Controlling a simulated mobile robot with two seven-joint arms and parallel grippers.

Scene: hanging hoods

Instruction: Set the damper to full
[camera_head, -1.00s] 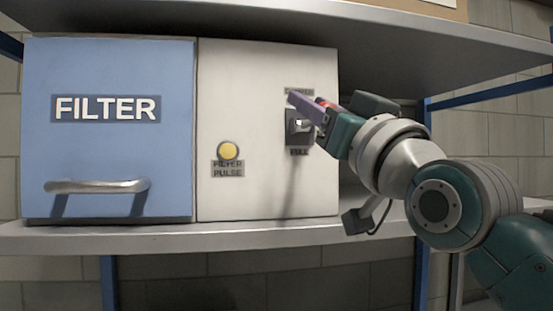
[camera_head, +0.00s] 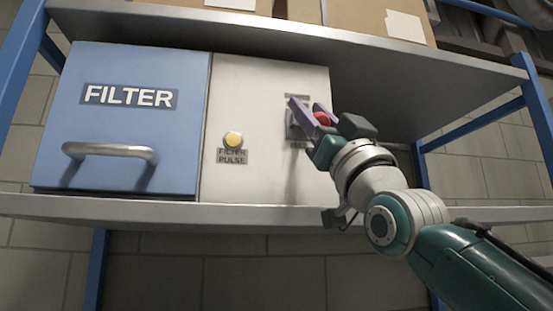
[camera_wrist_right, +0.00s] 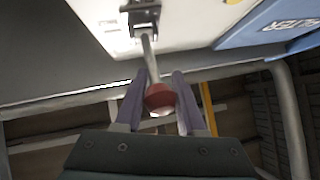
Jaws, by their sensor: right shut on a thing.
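The damper lever has a red knob (camera_head: 322,117) on a metal rod (camera_wrist_right: 148,52). The rod comes out of a dark mount (camera_head: 293,125) on the white panel (camera_head: 260,85). A small plate sits above the mount and another below it; their words are too small to read now. My right gripper (camera_head: 317,116) is shut on the red knob, which shows between its purple fingers in the right wrist view (camera_wrist_right: 159,99). In the head view the gripper partly hides the lever and mount. My left gripper is not in view.
A yellow FILTER PULSE button (camera_head: 233,140) is on the panel left of the lever. A blue FILTER door (camera_head: 125,125) with a metal handle (camera_head: 110,152) is farther left. A shelf (camera_head: 230,30) with cardboard boxes (camera_head: 375,18) hangs above. Open space lies right of the panel.

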